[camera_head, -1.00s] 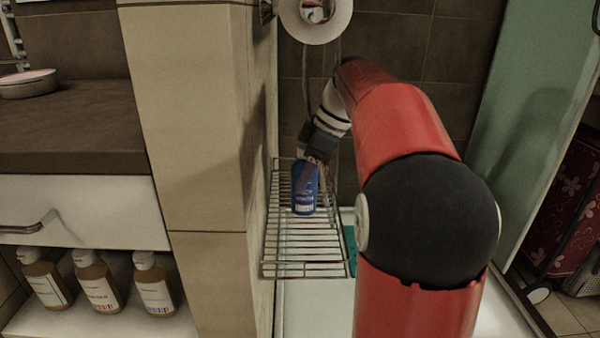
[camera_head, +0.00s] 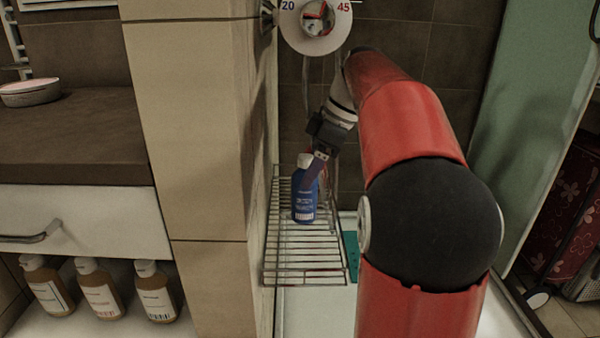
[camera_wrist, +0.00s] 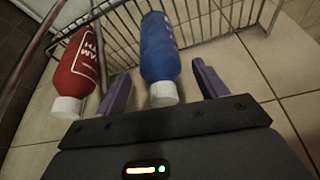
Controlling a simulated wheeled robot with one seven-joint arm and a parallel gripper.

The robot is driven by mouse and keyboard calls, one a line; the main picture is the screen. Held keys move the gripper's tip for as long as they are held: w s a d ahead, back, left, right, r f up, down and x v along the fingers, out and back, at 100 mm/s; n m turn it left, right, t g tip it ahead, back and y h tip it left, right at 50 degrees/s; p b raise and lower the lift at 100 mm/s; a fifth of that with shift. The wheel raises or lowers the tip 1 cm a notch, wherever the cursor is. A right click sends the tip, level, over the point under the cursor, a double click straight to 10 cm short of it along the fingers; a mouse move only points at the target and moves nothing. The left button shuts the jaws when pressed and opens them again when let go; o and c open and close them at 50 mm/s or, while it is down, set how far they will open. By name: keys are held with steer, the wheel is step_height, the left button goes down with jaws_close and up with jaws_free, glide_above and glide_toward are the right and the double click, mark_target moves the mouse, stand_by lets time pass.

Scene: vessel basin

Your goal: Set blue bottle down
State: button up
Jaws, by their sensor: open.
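The blue bottle (camera_head: 305,200) with a white cap stands upright on the wire shelf (camera_head: 300,265) in the head view. It also shows in the wrist view (camera_wrist: 160,48), its cap between my two purple fingers. My gripper (camera_wrist: 162,88) is open, with a gap on each side of the bottle. In the head view my gripper (camera_head: 316,165) is at the bottle's upper part, just to its right, and hides a little of it.
A red bottle with a white cap (camera_wrist: 76,62) stands left of the blue one in the wrist view, close to my left finger. Wire rails edge the shelf. A tiled wall (camera_head: 205,150) borders it on the left, and a round dial (camera_head: 316,22) hangs above.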

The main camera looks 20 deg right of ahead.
steer(key=p+v, duration=0.2)
steer(key=v, duration=0.6)
steer(key=shift+d+r, duration=0.15)
steer(key=shift+r, duration=0.1)
steer(key=shift+s, duration=0.15)
